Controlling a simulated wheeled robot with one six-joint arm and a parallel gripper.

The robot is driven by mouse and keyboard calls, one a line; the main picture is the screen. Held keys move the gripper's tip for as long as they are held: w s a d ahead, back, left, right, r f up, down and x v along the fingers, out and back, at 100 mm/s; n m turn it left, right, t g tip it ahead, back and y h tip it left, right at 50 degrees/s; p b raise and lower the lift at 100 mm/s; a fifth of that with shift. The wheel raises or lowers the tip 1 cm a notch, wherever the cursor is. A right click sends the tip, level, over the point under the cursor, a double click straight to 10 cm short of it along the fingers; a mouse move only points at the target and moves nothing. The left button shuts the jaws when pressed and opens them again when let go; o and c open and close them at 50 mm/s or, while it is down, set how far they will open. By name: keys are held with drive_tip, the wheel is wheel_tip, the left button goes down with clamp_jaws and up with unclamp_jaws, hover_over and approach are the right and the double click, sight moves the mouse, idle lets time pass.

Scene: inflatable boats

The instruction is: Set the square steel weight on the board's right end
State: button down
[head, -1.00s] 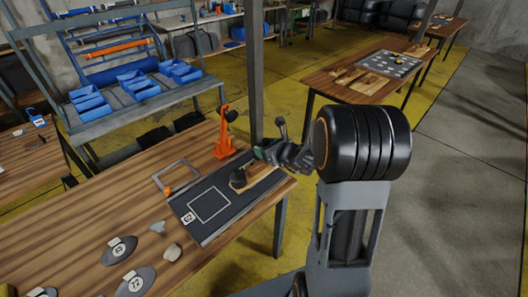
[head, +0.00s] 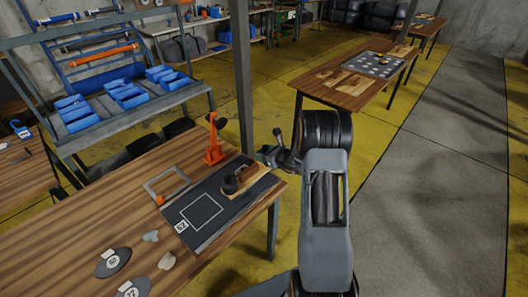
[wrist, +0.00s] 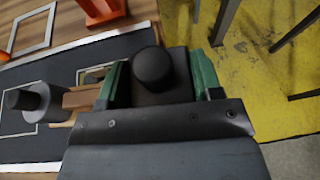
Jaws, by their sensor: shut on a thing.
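My gripper (wrist: 160,82), with green fingers, is shut on the dark square steel weight (wrist: 176,92), which has a round black knob. It shows in the wrist view; in the head view my gripper (head: 268,156) is near the table's right edge and the weight cannot be made out. The wooden board (head: 263,184) lies on the dark mat, partly hidden. A round grey weight with a knob (head: 230,185) stands at the board's left part; it also shows left of my gripper in the wrist view (wrist: 37,104). Contact between the held weight and the board cannot be told.
An orange stand (head: 213,145) rises behind the dark mat (head: 182,212). A metal frame (head: 165,182) lies beside it. Grey discs (head: 113,262) and stones (head: 166,261) lie at the table's front left. A grey post (head: 243,90) stands behind the table.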

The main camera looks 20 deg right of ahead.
drive_tip(key=shift+f, duration=1.15)
drive_tip(key=shift+f, duration=0.1)
drive_tip(key=c, duration=0.6)
unclamp_jaws()
drive_tip(key=shift+s, duration=0.1)
drive_tip(key=shift+o, duration=0.2)
drive_tip(key=shift+a, duration=0.1)
